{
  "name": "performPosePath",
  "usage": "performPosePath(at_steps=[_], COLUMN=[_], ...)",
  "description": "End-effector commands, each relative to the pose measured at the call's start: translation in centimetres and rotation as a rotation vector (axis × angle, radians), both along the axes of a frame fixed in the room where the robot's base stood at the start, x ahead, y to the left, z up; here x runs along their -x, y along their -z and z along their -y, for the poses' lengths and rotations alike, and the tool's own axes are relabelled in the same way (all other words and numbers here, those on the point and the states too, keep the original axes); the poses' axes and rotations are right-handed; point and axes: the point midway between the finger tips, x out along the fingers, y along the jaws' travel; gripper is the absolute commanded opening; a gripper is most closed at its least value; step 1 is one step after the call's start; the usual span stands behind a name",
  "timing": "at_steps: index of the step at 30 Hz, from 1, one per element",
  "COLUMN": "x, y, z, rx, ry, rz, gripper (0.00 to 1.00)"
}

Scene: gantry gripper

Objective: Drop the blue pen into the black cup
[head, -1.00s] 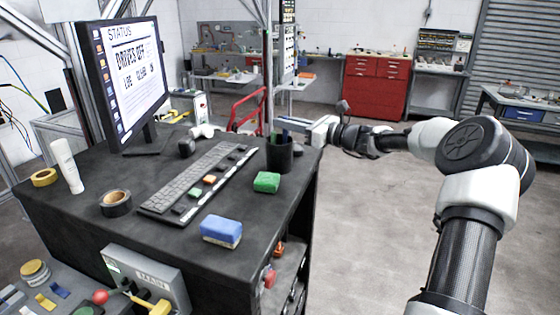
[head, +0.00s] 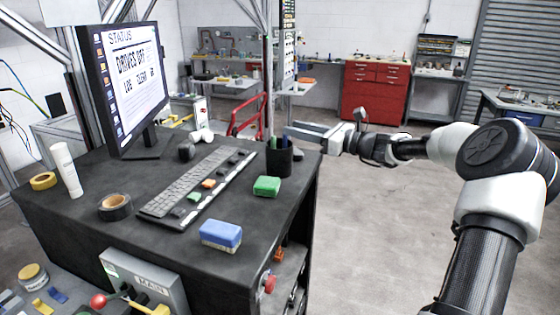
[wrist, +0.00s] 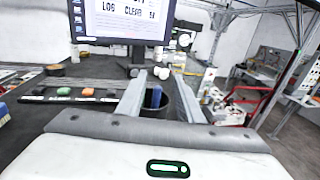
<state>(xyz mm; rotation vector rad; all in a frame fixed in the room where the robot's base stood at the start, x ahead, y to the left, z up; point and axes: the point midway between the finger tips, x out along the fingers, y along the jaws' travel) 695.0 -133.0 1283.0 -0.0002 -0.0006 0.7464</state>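The black cup (head: 279,162) stands upright near the right edge of the dark bench top. My gripper (head: 300,131) is just behind and right of the cup in the head view, fingers pointing left. In the wrist view its two fingers are apart with nothing held between them, and the cup (wrist: 155,99) shows through the gap. I cannot tell whether a finger touches the cup.
A green block (head: 267,186) and a blue-and-white block (head: 221,234) lie in front of the cup. A keyboard (head: 190,182) with small blocks on it and a monitor (head: 128,85) are to the left. Open floor lies right of the bench.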

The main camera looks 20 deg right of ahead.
Motion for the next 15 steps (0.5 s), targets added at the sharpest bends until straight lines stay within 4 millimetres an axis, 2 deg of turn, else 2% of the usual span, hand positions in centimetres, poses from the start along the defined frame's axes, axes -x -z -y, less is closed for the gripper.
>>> performPosePath(at_steps=[1, 9, 15], x=[1.0, 5.8, 8.4], y=[0.2, 0.1, 0.1], z=[1.1, 5.5, 7.8], rx=[0.002, 0.002, 0.001], ry=[0.005, 0.004, 0.002], rz=[-0.001, -0.001, 0.000], gripper=[0.33, 0.33, 0.33])
